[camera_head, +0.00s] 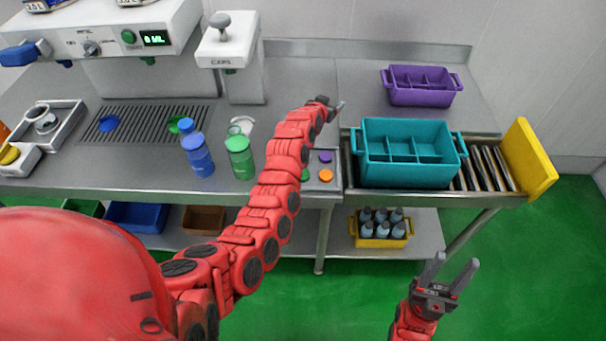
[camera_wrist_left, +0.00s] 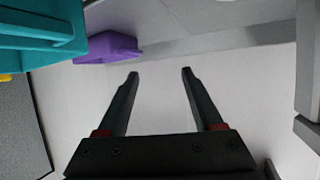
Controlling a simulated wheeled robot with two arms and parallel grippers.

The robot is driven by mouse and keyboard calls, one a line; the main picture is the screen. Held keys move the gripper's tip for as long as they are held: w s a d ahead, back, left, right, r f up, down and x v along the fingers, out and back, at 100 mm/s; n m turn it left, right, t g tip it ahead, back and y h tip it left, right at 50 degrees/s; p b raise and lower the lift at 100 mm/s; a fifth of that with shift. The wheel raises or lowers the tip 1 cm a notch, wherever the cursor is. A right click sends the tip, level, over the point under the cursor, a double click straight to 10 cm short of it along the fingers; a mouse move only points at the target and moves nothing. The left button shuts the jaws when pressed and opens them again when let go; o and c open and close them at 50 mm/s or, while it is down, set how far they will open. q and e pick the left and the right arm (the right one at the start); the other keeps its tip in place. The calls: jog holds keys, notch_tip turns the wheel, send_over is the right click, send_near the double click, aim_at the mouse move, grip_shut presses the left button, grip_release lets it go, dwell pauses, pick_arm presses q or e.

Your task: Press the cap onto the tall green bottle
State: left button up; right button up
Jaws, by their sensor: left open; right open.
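A green bottle (camera_head: 240,160) stands upright on the steel counter, left of my left arm. Its top is small in view, and I cannot tell whether a cap sits on it. Loose caps lie on a small tray at the counter's right end: a purple cap (camera_head: 325,157), an orange cap (camera_head: 325,176) and a green cap (camera_head: 305,175) partly hidden by my arm. My left gripper (camera_head: 338,108) is above the counter, right of and beyond the bottle. It is open and empty in the left wrist view (camera_wrist_left: 159,72). My right gripper (camera_head: 455,262) is open and empty over the floor.
Blue bottles (camera_head: 199,160) stand left of the green one. A white press-like machine (camera_head: 228,45) stands behind. A teal crate (camera_head: 405,177) sits on the roller stand to the right, with a purple crate (camera_head: 421,96) beyond. My left arm crosses the counter's front edge.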

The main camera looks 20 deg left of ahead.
pick_arm(q)
jog(key=s+a+r+m+g, duration=0.1)
jog(key=s+r+m+g, duration=0.1)
jog(key=s+g, duration=0.4)
jog(key=s+a+r+m+g+y, duration=0.1)
jog(key=s+r+m+g, duration=0.1)
jog(key=s+m+g, duration=0.2)
jog(key=s+g, duration=0.3)
jog(key=s, duration=0.4)
jog(key=shift+s+a+r+m, duration=0.15)
jog(key=shift+s+a+m, duration=0.05)
jog(key=shift+s+m, duration=0.1)
